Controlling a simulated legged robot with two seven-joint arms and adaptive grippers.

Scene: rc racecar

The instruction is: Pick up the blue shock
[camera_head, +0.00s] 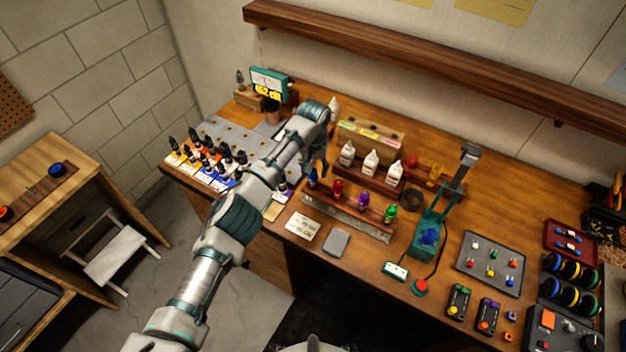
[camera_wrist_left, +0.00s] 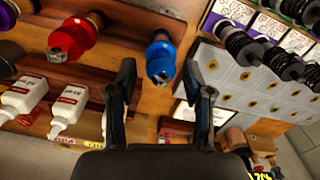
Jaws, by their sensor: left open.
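The blue shock (camera_head: 312,178) stands at the left end of a wooden rack (camera_head: 346,218), beside red, purple and green ones. In the left wrist view the blue shock (camera_wrist_left: 160,58) lies between and beyond the fingertips, with its blue end toward the camera. The red shock (camera_wrist_left: 73,38) is to its left. My left gripper (camera_head: 319,164) is right by the blue shock in the head view and partly hidden by my arm. In the wrist view the left gripper (camera_wrist_left: 158,75) has its fingers apart, with nothing held. My right gripper does not show.
White bottles (camera_head: 371,162) stand on a rack behind. Dark shocks (camera_head: 210,158) sit in rows on the left of the workbench. A teal stand (camera_head: 428,232) is to the right. A grey pad (camera_head: 336,242) and a card (camera_head: 303,228) lie in front.

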